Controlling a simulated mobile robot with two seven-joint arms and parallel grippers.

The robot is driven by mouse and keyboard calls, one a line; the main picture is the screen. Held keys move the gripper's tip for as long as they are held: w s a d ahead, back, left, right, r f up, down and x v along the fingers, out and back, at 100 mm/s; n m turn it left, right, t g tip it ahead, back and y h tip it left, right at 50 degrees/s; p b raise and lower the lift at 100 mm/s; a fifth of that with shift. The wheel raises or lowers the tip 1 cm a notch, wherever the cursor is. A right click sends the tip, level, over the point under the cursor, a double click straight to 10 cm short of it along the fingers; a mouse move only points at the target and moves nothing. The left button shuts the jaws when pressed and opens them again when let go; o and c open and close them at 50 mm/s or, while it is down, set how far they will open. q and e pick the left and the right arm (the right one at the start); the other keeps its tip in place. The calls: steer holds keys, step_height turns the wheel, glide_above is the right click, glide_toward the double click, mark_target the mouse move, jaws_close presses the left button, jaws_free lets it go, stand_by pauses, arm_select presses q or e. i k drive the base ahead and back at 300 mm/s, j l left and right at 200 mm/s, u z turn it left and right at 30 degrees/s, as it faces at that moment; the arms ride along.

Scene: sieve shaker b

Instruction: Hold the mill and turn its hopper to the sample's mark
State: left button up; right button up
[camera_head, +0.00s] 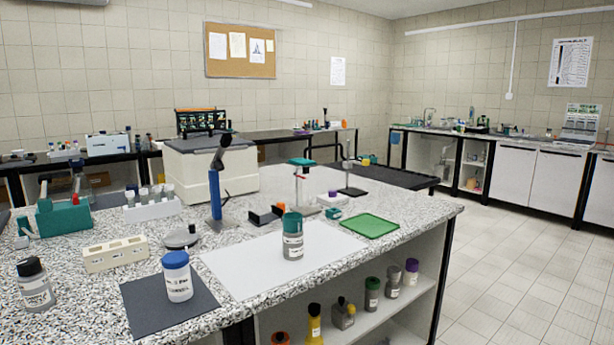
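What looks like the mill is a small grey cylinder with a teal top (292,236), standing upright on a white sheet (245,275) on the speckled bench. Its teal upper part is probably the hopper. A pale label shows on its grey body, but any marks are too small to read. A white jar with a blue lid (177,276), possibly the sample, stands upright on a dark mat (135,300) to the left of the sheet. Its label is not legible. Neither of my grippers shows, and nothing touches the mill or the jar.
A black-capped bottle (35,285) and a cream block with holes (115,254) stand at the left. Several bottles fill the shelf below. The sheet around the mill is clear.

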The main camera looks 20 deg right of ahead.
mark_target(293, 221)
steer(key=i+l+u, duration=0.1)
steer(key=l+u, duration=0.2)
steer(key=l, duration=0.7)
steer(key=l+u, duration=0.25)
steer(key=l, duration=0.8)
steer(key=l+u, duration=0.3)
steer(key=l, duration=0.7)
steer(key=k, duration=0.05)
